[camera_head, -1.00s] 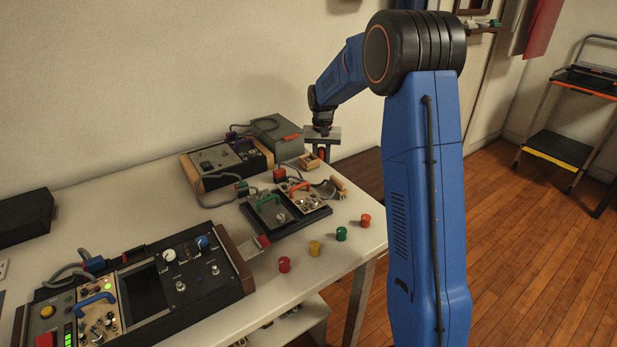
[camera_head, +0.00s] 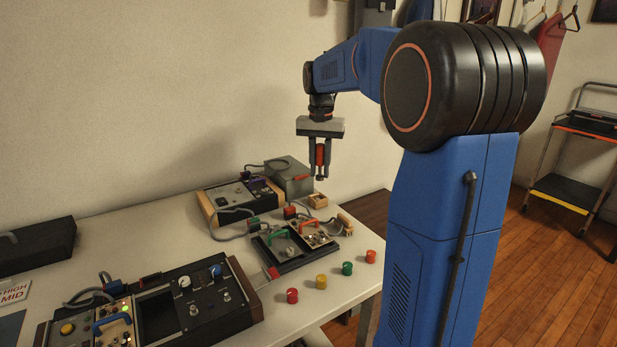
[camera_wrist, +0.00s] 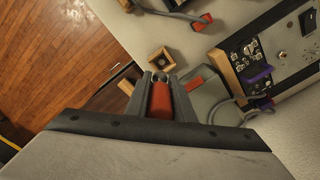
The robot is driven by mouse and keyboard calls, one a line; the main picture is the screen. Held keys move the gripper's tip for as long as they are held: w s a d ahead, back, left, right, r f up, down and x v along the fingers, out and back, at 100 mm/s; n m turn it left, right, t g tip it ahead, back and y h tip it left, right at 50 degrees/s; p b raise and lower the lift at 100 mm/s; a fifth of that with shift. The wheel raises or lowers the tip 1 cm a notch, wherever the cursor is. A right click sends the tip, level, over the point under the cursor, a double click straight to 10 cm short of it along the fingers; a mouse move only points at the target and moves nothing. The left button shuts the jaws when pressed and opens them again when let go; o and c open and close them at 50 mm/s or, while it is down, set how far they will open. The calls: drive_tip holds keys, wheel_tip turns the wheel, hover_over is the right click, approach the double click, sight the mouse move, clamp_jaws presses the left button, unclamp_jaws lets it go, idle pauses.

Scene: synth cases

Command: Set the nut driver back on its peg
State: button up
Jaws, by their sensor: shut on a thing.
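The nut driver (camera_head: 320,154) has a red handle and hangs upright between the fingers of my gripper (camera_head: 319,172). My gripper is shut on it and is in the air above the back right part of the table. In the wrist view the red handle (camera_wrist: 161,101) lies between the two grey fingers (camera_wrist: 160,78). A small wooden block (camera_wrist: 161,58) with a dark opening stands on the table just beyond the fingertips in that view. It also shows below the gripper in the head view (camera_head: 318,201). I cannot make out a peg for certain.
A grey box (camera_head: 290,178) and a wood-sided control unit (camera_head: 216,205) stand at the back. A black tray (camera_head: 285,267) with two small panels and several coloured caps (camera_head: 347,268) lie in front. A larger console (camera_head: 236,305) fills the near left.

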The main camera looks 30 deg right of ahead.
drive_tip(key=shift+s+a+r, duration=0.3)
drive_tip(key=shift+a+r, duration=0.1)
drive_tip(key=shift+a, duration=0.05)
drive_tip(key=shift+f, duration=0.1)
drive_tip(key=shift+f, duration=2.8)
drive_tip(key=shift+f, duration=0.7)
drive_tip(key=shift+r, duration=0.4)
drive_tip(key=shift+n, duration=0.7)
